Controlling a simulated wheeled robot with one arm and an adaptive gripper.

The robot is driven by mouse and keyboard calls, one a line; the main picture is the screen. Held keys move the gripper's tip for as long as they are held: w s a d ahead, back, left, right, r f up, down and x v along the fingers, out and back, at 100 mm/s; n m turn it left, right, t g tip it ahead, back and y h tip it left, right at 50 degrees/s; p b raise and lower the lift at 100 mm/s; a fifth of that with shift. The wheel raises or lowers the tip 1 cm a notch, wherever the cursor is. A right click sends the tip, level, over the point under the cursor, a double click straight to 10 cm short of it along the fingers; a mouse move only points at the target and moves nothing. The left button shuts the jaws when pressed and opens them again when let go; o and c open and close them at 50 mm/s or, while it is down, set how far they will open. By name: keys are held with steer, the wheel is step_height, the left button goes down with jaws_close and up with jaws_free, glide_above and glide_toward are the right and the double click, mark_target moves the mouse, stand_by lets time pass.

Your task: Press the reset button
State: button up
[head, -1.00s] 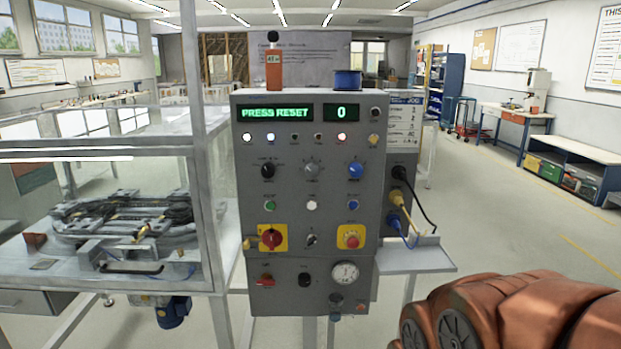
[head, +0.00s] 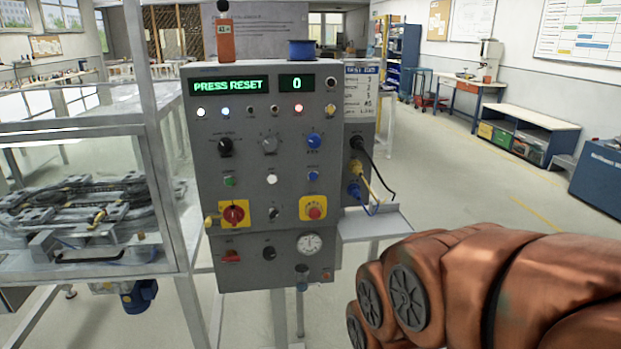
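A grey control panel (head: 245,250) stands ahead, left of centre. Its green display (head: 229,87) reads "PRESS RESET" and a smaller display (head: 297,84) reads "0". A row of three small push buttons crosses its middle: a green button (head: 229,181), a white button (head: 271,179) and a blue button (head: 313,176). Their labels are too small to read, so I cannot tell which is reset. Below them are a red rotary switch (head: 234,213) on a yellow plate and a red mushroom button (head: 315,212) on another. My orange arm fills the lower right; my gripper is out of view.
A small shelf (head: 375,223) juts from the panel's right side, under plugged cables (head: 357,180). A glazed machine enclosure (head: 90,235) with a metal frame stands close on the left. Open floor (head: 450,165) lies to the right, with a workbench (head: 528,130) and blue cabinet beyond.

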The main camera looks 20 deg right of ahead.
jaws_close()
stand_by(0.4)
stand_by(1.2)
